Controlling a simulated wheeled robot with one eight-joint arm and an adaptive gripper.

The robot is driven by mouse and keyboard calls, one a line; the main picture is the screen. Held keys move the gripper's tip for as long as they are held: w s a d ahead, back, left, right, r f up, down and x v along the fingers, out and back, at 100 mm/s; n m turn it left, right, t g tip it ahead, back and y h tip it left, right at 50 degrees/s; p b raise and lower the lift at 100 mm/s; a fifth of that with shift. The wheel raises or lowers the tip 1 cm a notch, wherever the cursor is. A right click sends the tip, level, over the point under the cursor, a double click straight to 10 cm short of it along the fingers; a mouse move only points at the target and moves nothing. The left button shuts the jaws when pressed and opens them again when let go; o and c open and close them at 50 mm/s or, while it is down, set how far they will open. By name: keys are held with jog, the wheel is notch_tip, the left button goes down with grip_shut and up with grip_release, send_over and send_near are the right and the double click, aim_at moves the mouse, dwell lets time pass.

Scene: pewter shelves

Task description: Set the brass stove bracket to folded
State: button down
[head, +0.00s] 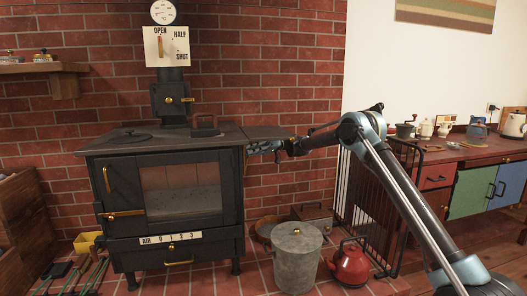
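The black stove (185,236) stands against the brick wall. A dark side flap (268,131) extends right from its top, about level with it. A small brass piece (246,157), which looks like the bracket, shows at the stove's right side below the flap. It is small and partly hidden, so its exact position is unclear. My gripper (258,147) reaches in from the right, just under the flap, with its tip close to the brass piece. I cannot tell whether they touch or how far apart the fingers are.
A grey lidded bin (297,262), a red kettle (350,266) and a black metal guard (396,205) stand on the floor right of the stove, below my arm. A red-brown counter (460,152) with pots is at far right. A wooden shelf (32,68) is at upper left.

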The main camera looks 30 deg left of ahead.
jog(key=shift+s+a+f+n+h, duration=0.15)
jog(key=shift+s+a+n+h, duration=0.25)
jog(key=shift+h, duration=0.2)
jog(key=shift+w+d, duration=0.1)
jog(key=c, duration=2)
grip_release()
jog(key=shift+w, duration=0.1)
jog(key=shift+d, duration=0.1)
